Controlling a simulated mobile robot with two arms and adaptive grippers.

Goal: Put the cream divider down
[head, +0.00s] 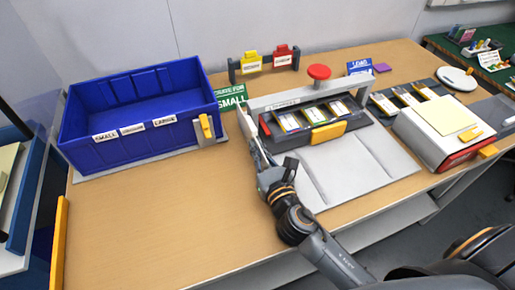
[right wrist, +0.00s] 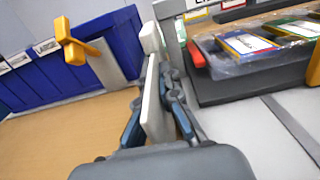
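My right gripper (right wrist: 155,110) is shut on the cream divider (right wrist: 152,95). The divider is a thin, pale plate standing upright between the fingers in the right wrist view. In the head view the right gripper (head: 262,165) is over the table at the left edge of the grey press-like station (head: 352,168), to the right of the blue bin. I cannot tell whether the divider touches anything below. The blue bin (head: 88,135) has labels on its front reading SMALL, a middle one too small to read, and LARGE. My left gripper is not in view.
A yellow handle (head: 207,127) stands at the bin's right front corner. A green SMALL card (head: 233,96) is behind the gripper. The station holds several pouches under a frame with a red knob (head: 319,72). A white box (head: 440,130) is at right. The wooden table (head: 160,220) is bare at front left.

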